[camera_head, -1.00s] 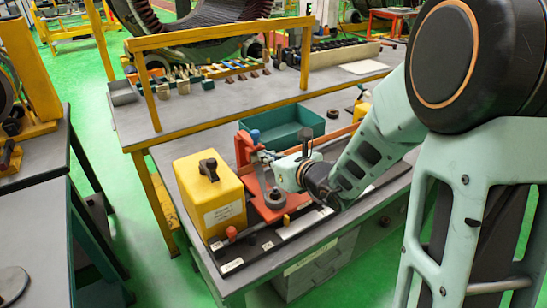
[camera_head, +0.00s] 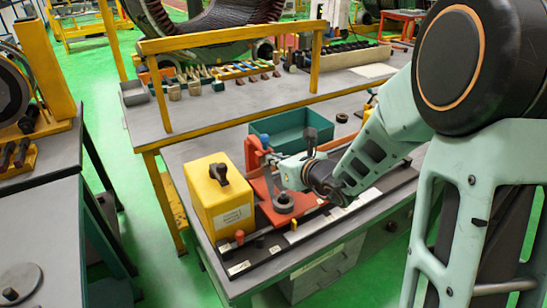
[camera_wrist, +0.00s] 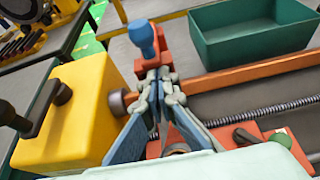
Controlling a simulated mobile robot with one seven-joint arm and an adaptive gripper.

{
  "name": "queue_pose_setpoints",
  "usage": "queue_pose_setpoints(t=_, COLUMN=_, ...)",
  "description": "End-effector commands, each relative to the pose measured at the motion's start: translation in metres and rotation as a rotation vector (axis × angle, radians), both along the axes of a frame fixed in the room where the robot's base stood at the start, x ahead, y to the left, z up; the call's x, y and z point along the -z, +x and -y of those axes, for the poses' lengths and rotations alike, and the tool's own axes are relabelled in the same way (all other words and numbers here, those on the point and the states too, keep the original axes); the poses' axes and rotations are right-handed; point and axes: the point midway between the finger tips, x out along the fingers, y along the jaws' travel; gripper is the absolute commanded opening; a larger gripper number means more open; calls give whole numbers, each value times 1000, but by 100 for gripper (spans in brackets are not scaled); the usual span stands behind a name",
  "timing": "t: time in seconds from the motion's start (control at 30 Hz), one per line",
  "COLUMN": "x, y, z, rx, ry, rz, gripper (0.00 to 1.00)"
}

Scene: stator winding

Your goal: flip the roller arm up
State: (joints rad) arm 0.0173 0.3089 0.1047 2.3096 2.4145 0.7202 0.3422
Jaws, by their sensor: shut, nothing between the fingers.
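A red-orange fixture (camera_head: 253,158) with an upright blue-knobbed lever (camera_wrist: 142,38) stands beside the yellow box; I take this to be the roller arm assembly. In the wrist view its red block (camera_wrist: 154,68) lies just beyond my fingertips. A grey round part (camera_head: 283,201) sits on the fixture's red base. My gripper (camera_wrist: 160,80) has its blue-grey fingers together at the tips, empty, close to the red block below the blue knob. I cannot tell whether the tips touch it. In the head view my gripper (camera_head: 272,160) is partly hidden against the fixture.
The yellow box (camera_head: 220,195) with a black knob stands close on the left. A green bin (camera_head: 290,130) sits behind. An orange rail (camera_wrist: 235,78) and a threaded rod (camera_wrist: 262,114) run right. A yellow frame rail (camera_head: 225,37) crosses the bench behind.

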Motion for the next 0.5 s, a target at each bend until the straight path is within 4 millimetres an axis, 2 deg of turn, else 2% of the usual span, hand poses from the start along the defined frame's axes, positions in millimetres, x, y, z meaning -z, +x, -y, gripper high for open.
queue_pose_setpoints(t=0.5, x=-33, y=2, z=-1, rx=0, ry=-110, rz=-157, gripper=0)
